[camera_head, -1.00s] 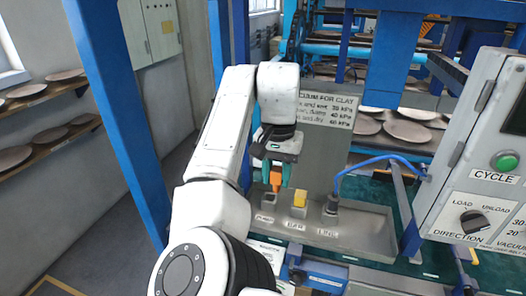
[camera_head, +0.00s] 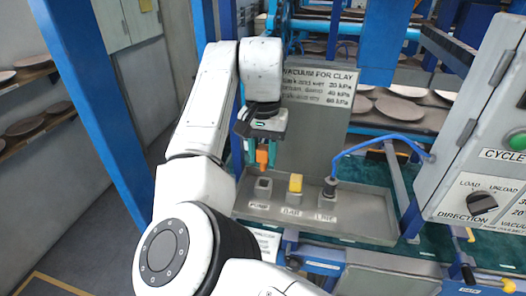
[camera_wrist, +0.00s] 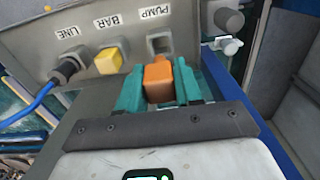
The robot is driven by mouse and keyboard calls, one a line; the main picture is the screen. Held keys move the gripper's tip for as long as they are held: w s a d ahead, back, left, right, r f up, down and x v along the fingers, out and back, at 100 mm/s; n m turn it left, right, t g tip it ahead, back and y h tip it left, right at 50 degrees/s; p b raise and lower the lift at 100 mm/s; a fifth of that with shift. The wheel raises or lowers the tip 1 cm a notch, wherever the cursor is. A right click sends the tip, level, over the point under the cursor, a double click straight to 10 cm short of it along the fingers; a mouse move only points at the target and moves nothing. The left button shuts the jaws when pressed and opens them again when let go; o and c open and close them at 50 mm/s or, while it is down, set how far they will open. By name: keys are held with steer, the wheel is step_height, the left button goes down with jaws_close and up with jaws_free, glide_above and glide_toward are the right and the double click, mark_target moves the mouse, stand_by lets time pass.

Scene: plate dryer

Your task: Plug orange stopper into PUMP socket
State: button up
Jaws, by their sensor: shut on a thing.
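My gripper (camera_head: 257,152) is shut on the orange stopper (camera_head: 262,157), which it holds upright just above the PUMP socket (camera_head: 263,186) in the head view. The wrist view shows the orange stopper (camera_wrist: 158,80) between the teal fingers of my gripper (camera_wrist: 158,84). The open PUMP socket (camera_wrist: 160,42) lies just beyond the stopper there, and its square hole is visible. A gap seems to show between stopper and socket in the head view.
A yellow stopper (camera_head: 295,183) sits in the BAR socket and a dark plug with a blue hose (camera_head: 378,142) in the LINE socket, both right of PUMP. The sockets stand in a grey metal tray (camera_head: 365,215) with a raised back panel (camera_head: 320,115). A control box (camera_head: 480,150) stands at right.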

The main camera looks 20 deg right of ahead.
mark_target(262, 170)
steer(key=shift+f+b, duration=1.5)
steer(key=shift+f, duration=1.45)
steer(key=shift+s+f, duration=0.1)
steer(key=shift+f, duration=0.5)
steer(key=o, duration=1)
steer(key=shift+o, duration=0.4)
steer(key=shift+a+f, duration=0.1)
step_height(262, 170, up, 11)
steer(key=shift+f, duration=0.1)
